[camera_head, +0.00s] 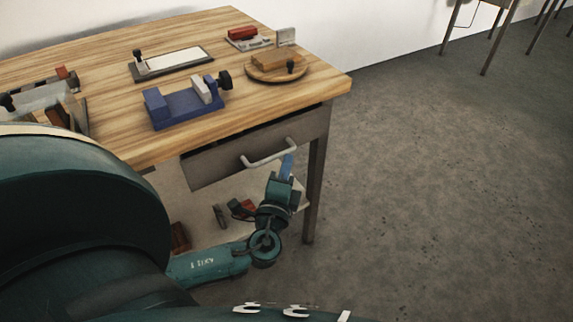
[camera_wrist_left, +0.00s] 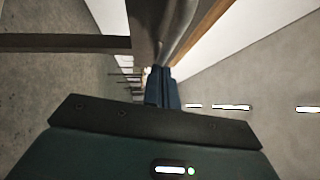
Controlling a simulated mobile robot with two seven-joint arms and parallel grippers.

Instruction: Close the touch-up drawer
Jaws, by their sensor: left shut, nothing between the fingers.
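The touch-up drawer (camera_head: 215,166) is under the wooden tabletop, with a grey front and a pale bar handle (camera_head: 268,153). A dark gap shows along its top edge, below the tabletop; how far out it stands is hard to tell. My left gripper (camera_head: 287,164) is shut and empty, its blue fingers pointing up by the right end of the handle. I cannot tell whether they touch it. In the left wrist view the shut fingers (camera_wrist_left: 162,88) point away from the camera, close to a grey surface above them. My right gripper is not in view.
The workbench (camera_head: 240,101) carries a blue vise (camera_head: 185,107), a framed white plate (camera_head: 175,62) and a round wooden board (camera_head: 262,74). A table leg (camera_head: 315,190) stands right of my gripper. Small items lie on the lower shelf.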

